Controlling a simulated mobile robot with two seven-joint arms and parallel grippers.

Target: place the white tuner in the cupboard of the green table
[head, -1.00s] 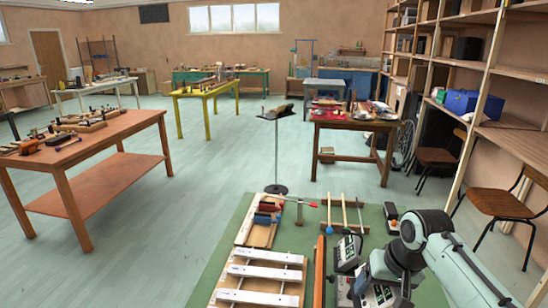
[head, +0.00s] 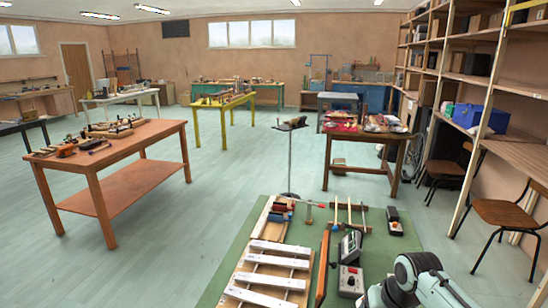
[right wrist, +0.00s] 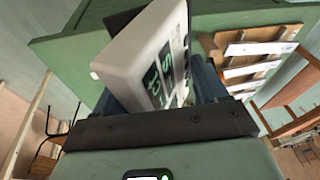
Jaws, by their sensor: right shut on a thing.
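The white tuner (right wrist: 145,55), with a dark face and green markings, fills the upper middle of the right wrist view. My right gripper (right wrist: 165,85) is shut on it, with dark fingers on both sides of the tuner. The tuner is held tilted near the green table (right wrist: 75,50). In the head view the green table (head: 228,270) is at the bottom; only its top shows, and its cupboard is hidden. There my right arm is at the bottom right, and its gripper and the tuner are out of the picture. My left gripper is not in view.
A white-barred wooden instrument (head: 268,270), two grey devices (head: 350,245) (head: 350,281), a dark pedal (head: 394,221) and mallets lie on the green top. A chair (head: 508,212) and shelves (head: 480,80) stand at right. Floor is clear between the green table and chair.

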